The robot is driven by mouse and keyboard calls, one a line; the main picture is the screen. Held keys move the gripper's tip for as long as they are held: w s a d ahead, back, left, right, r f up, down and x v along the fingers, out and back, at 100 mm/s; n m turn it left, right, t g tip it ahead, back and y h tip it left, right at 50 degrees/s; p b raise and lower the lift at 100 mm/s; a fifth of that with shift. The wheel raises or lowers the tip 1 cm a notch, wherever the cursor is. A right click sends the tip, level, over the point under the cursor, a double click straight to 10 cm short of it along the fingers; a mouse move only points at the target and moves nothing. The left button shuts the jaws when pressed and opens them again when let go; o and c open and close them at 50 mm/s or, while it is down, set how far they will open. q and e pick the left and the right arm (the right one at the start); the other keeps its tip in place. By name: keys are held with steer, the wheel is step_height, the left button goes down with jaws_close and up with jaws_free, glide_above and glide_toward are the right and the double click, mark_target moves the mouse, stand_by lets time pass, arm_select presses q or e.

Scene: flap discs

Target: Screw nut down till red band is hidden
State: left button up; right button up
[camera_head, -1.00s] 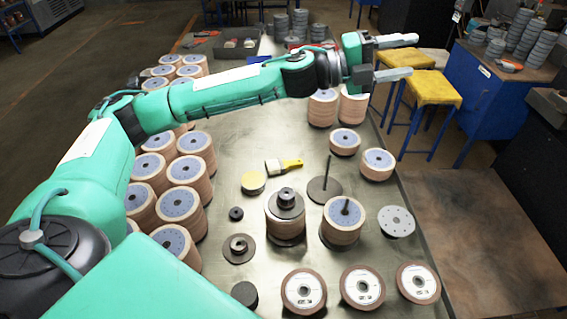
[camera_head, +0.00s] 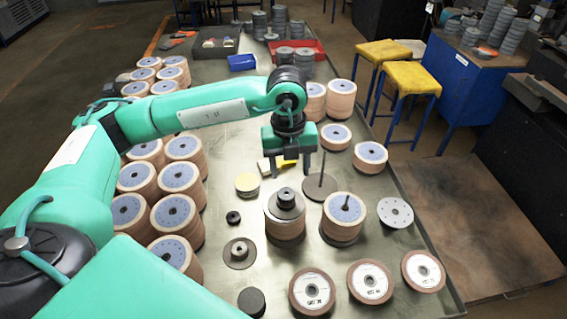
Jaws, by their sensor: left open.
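A dark nut (camera_head: 286,196) with a wide flange sits on top of a stack of flap discs (camera_head: 285,228) in the middle of the table. I cannot make out a red band in this view. My left gripper (camera_head: 290,175) points down above and just behind the nut, open, with nothing between its fingers. It appears apart from the nut. My right gripper is not in view.
A flanged part (camera_head: 239,252) and a small black ring (camera_head: 233,217) lie to the left. A brush (camera_head: 264,167) is partly hidden behind my gripper. Many disc stacks (camera_head: 176,212) line the left side. White-faced discs (camera_head: 312,290) lie at the front.

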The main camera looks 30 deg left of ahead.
mark_target(286, 195)
arm_select(q)
steer(key=shift+a+f+n+y+b, duration=0.15)
steer(key=shift+a+f+b, duration=0.15)
steer(key=shift+f, duration=0.3)
steer(key=shift+a+f+n+y+b, duration=0.2)
steer(key=shift+f+b, duration=0.1)
steer(key=shift+f, duration=0.3)
steer(key=shift+f+b, duration=0.6)
steer(key=shift+f, duration=0.7)
step_height(286, 195, down, 3)
steer(key=b, duration=0.2)
steer(key=shift+b, duration=0.4)
steer(key=shift+f+b, duration=0.55)
